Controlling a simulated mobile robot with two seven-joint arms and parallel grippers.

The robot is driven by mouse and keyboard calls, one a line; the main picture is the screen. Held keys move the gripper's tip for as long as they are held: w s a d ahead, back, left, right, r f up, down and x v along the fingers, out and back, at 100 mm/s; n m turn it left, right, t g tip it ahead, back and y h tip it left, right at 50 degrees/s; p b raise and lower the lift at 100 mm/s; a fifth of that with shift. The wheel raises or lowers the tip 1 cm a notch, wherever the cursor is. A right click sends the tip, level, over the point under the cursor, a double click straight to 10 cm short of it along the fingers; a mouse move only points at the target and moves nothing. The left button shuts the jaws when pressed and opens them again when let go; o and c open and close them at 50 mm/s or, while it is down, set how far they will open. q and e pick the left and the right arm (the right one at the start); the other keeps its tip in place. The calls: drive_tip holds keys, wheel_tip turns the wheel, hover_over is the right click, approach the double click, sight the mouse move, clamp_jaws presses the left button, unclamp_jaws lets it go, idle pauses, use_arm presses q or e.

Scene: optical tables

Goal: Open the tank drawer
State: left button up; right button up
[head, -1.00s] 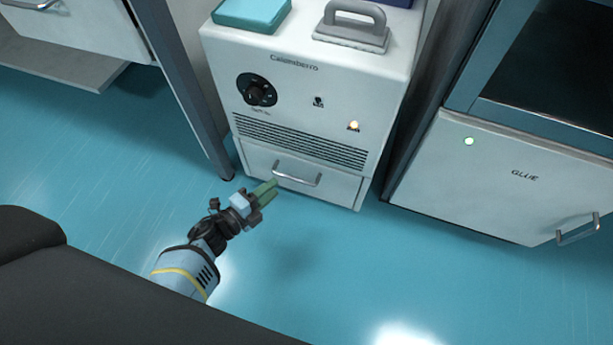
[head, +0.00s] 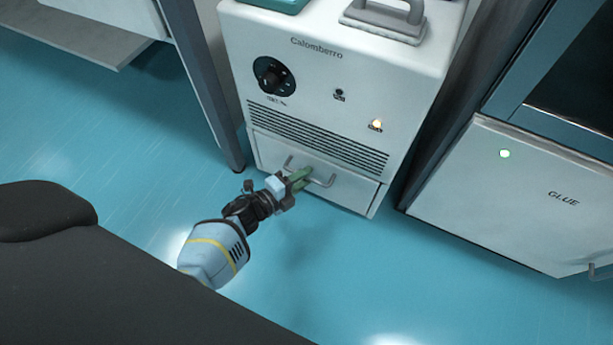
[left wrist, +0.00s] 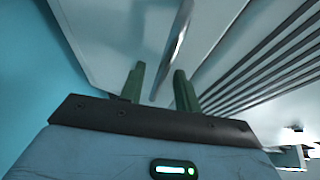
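The tank drawer (head: 345,191) is the low white front panel of the Calomberro unit (head: 325,72), below its vent slots. It looks shut, flush with the unit. Its metal bar handle (head: 322,183) runs across the panel. A gap shows between the fingers and the bar. My right gripper is not in view.
A white cabinet marked GLUE (head: 510,195) stands to the right, with a green light. A grey table leg (head: 205,85) stands close on the left of the unit. The blue floor (head: 400,285) in front of the drawer is clear.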

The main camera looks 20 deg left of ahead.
use_arm(q)
drive_tip(key=shift+w+d+f, duration=0.1)
drive_tip(key=shift+w+d, duration=0.2)
drive_tip(key=shift+w, duration=0.35)
clamp_jaws()
